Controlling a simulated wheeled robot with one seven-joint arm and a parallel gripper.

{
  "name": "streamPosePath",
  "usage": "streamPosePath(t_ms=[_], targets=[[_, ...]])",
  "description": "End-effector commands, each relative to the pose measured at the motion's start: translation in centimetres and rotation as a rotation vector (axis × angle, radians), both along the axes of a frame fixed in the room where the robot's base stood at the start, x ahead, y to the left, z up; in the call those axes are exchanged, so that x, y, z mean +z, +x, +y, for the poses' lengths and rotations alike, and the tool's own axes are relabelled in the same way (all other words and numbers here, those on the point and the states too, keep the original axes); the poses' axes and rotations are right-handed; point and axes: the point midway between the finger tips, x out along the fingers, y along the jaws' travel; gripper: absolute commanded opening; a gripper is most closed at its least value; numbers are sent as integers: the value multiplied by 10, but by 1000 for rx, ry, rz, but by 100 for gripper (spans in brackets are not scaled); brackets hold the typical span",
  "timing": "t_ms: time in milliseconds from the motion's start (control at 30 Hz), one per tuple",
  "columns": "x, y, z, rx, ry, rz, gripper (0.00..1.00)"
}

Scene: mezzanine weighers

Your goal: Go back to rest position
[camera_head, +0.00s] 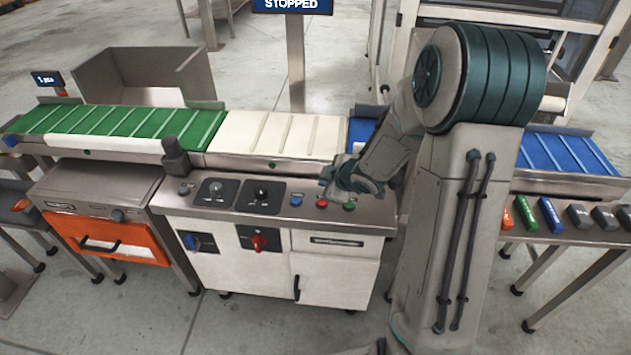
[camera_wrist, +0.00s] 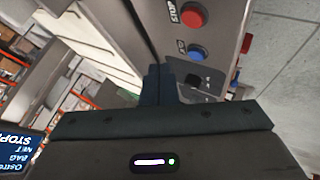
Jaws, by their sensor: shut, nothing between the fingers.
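My gripper (camera_head: 332,180) is shut and empty. It hangs over the right part of the control panel (camera_head: 230,209), near the blue button (camera_head: 296,201), the red button (camera_head: 321,203) and the green button (camera_head: 349,206). In the wrist view my gripper's fingers (camera_wrist: 160,82) are together, with the red button (camera_wrist: 193,14) and blue button (camera_wrist: 197,52) beyond them. Whether the fingertips touch the panel cannot be told. My arm reaches in from the right and hides part of the conveyor.
Behind the panel runs a conveyor with a green belt (camera_head: 120,122), a white belt (camera_head: 270,134) and a blue belt (camera_head: 565,153). A sign (camera_head: 292,4) reads STOPPED. A dark upright post (camera_head: 176,158) stands at the panel's left. A side table holds several small items (camera_head: 550,214).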

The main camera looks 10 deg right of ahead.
Motion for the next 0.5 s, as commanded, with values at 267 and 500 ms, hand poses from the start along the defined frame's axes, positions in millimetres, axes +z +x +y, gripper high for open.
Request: streamPosePath(t_ms=[267,500], targets=[[13,-2,-5,-42,-19,10,0],[81,-35,-33,-349,-82,92,0]])
